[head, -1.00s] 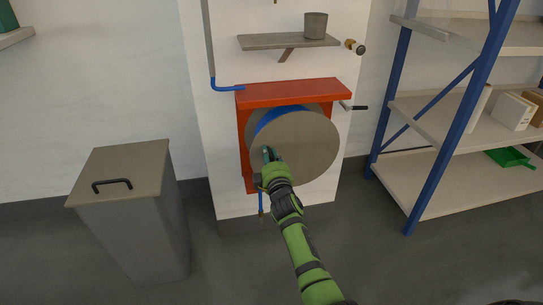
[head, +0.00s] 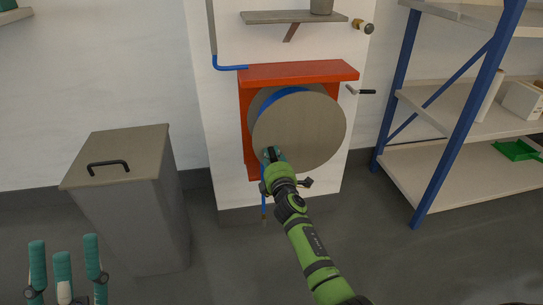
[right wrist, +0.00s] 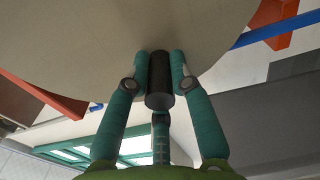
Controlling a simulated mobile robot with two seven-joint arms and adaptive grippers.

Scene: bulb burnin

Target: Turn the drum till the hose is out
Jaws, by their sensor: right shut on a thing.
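The drum (head: 305,128) is a grey round disc with blue hose (head: 264,103) wound behind it, in a red housing (head: 300,72) on the wall. A short length of blue hose (head: 263,203) hangs below the housing, its end above the floor. My right gripper (head: 272,155) is at the disc's lower left. In the right wrist view its teal fingers (right wrist: 160,75) are shut on a black cylindrical handle (right wrist: 160,92) standing out from the disc. My left gripper (head: 66,262) is at the lower left corner, fingers apart and empty, far from the drum.
A grey lidded bin (head: 130,200) stands left of the drum. A blue-posted shelf unit (head: 440,165) stands to the right. A wall shelf (head: 293,17), a brass fitting (head: 362,27) and a black-handled lever (head: 362,91) are near the housing. The floor below is clear.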

